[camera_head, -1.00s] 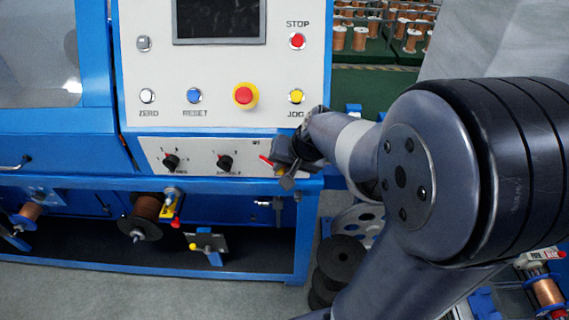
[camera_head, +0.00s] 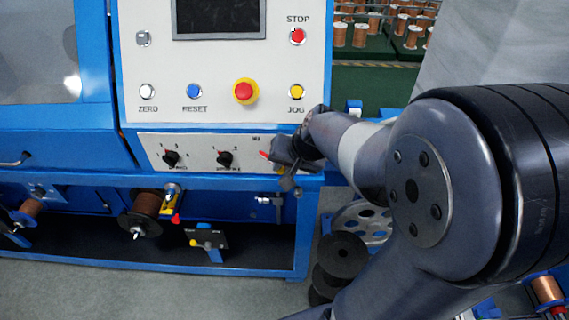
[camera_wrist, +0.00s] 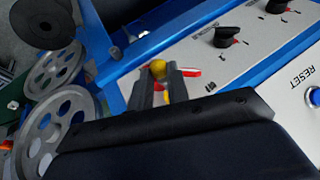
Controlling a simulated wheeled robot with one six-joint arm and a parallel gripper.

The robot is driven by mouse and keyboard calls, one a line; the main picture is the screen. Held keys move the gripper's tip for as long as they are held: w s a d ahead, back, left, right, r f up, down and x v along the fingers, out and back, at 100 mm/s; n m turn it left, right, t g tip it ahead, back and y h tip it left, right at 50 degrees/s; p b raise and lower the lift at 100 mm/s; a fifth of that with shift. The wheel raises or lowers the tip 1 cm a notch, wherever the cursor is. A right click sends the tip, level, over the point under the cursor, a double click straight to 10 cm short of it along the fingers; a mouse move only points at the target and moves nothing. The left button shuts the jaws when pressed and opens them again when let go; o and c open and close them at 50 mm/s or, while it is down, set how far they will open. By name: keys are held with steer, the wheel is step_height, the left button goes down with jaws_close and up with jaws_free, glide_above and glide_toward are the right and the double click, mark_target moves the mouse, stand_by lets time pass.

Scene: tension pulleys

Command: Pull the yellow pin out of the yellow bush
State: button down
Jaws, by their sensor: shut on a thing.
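My gripper (camera_head: 285,176) is in front of the lower right corner of the machine's control panel. In the wrist view the gripper (camera_wrist: 163,90) is shut on a yellow ball-ended piece (camera_wrist: 158,69), which looks like the yellow pin. Its rounded end shows between the fingertips; the rest is hidden by the fingers. I cannot tell the yellow bush for sure. A yellow knob (camera_head: 195,243) sits on a small dark bracket under the machine, left of and below my gripper.
A red-tipped part (camera_wrist: 190,72) lies close beside the fingers. The panel (camera_head: 195,150) has two black knobs and several buttons above. Black reels (camera_head: 342,257) and a grey spoked wheel (camera_head: 362,228) stand right of the machine. A copper spool (camera_head: 148,204) hangs under the machine.

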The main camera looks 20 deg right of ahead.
steer(key=s, duration=0.2)
steer(key=s+a, duration=0.1)
steer(key=shift+s+a, duration=0.1)
steer(key=shift+s, duration=0.25)
